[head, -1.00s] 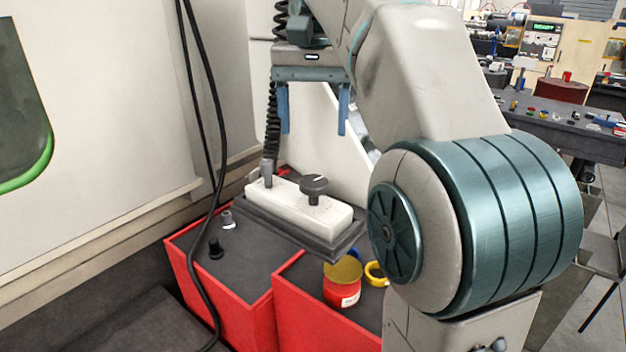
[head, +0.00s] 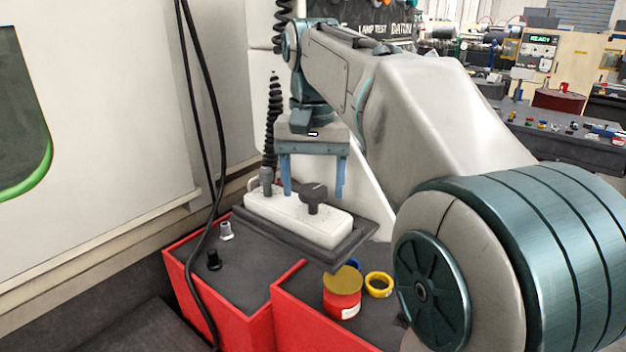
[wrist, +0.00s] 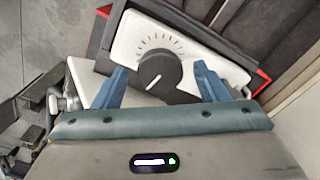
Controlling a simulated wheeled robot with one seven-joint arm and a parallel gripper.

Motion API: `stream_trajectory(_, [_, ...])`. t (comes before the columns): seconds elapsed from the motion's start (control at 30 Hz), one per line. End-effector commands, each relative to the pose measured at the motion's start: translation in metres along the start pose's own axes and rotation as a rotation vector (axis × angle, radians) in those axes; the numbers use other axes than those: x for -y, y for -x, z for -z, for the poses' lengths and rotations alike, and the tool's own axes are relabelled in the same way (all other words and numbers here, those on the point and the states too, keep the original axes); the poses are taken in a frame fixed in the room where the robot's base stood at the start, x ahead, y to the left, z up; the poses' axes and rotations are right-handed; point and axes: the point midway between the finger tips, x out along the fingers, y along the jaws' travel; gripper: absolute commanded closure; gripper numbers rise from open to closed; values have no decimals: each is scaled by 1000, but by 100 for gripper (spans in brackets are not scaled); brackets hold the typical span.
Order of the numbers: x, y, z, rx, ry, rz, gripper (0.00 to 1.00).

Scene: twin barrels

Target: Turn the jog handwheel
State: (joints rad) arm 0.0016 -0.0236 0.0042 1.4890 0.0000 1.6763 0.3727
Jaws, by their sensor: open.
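The jog handwheel is a dark round knob (head: 313,194) on a white pendant box (head: 283,216), which lies on a dark tray (head: 343,257). In the wrist view the knob (wrist: 158,69) shows a white pointer line, with a ring of tick marks on the box face around it. My gripper (head: 314,192) is open, with its two blue fingers spread and pointing down at the box. In the wrist view one finger (wrist: 112,84) is left of the knob and the other (wrist: 210,82) is right of it, with gaps on both sides. I cannot tell the exact fingertip height.
Red cabinets (head: 240,315) with dark tops stand under the tray. Black cables (head: 206,150) hang at the left. A white panel wall rises behind.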

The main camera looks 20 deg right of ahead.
Motion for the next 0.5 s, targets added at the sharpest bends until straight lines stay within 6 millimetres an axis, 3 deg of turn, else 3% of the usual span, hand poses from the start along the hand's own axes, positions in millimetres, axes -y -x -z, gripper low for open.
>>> stream_trajectory(0.03, [0,0,0,0,0,0,36])
stream_trajectory(0.2, [0,0,0,0,0,0,78])
stream_trajectory(0.5, [0,1,0,0,23,0,78])
